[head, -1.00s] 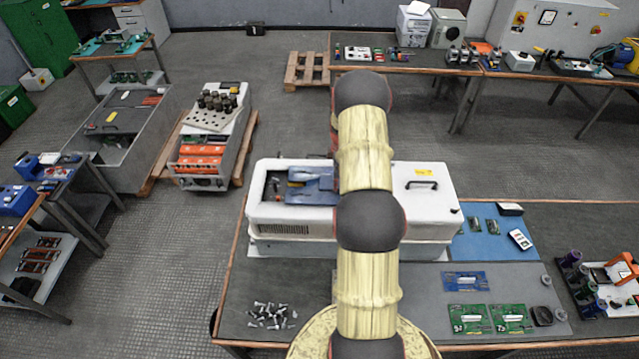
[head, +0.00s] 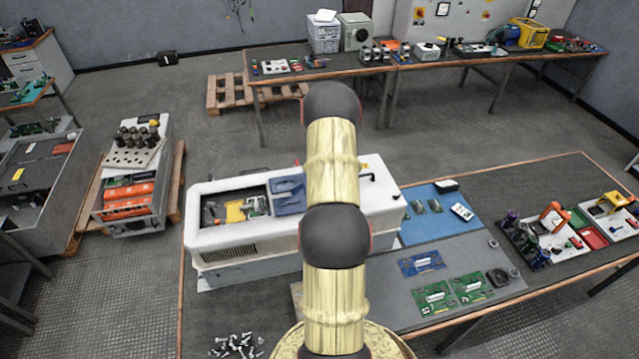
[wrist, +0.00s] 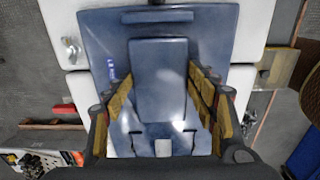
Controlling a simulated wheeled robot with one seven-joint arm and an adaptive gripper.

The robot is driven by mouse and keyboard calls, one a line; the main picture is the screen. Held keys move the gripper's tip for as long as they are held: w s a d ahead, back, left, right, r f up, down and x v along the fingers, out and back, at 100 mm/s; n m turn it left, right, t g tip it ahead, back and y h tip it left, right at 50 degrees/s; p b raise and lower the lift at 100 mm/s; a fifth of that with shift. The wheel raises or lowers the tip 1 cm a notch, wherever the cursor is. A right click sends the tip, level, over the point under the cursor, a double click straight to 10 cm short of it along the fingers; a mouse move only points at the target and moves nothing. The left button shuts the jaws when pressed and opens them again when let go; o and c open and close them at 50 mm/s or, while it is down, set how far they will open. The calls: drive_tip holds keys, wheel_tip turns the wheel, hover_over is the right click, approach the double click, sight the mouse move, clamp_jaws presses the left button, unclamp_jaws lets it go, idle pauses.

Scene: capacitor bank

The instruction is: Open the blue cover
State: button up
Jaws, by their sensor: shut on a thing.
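The blue cover (head: 289,195) is on the white cabinet (head: 230,236), at the right side of an open bay; my arm hides part of it. In the wrist view the cover (wrist: 105,50) is a broad blue panel with a raised block (wrist: 160,85) in its middle. My gripper (wrist: 162,80) has its yellow fingers on both sides of that block and is shut on it. The head view hides my gripper behind my arm. The open bay (head: 240,211) shows yellow and metal parts inside. I cannot tell the cover's exact tilt.
The cabinet stands on a workbench with a blue mat (head: 430,222), circuit boards (head: 470,288) and loose bolts (head: 236,345). A black handle (head: 367,177) is on the cabinet's right part. Trays of parts (head: 545,235) are further right.

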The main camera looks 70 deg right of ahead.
drive_tip(key=shift+s+d+r, duration=0.1)
drive_tip(key=shift+d, duration=0.1)
drive_tip(key=o, duration=1.2)
drive_tip(key=shift+o, duration=1.4)
drive_tip(key=shift+s+d, duration=0.15)
drive_tip(key=shift+s, duration=0.05)
drive_tip(key=shift+o, duration=1)
drive_tip(key=shift+w, duration=0.15)
wheel_tip(320, 180, up, 12)
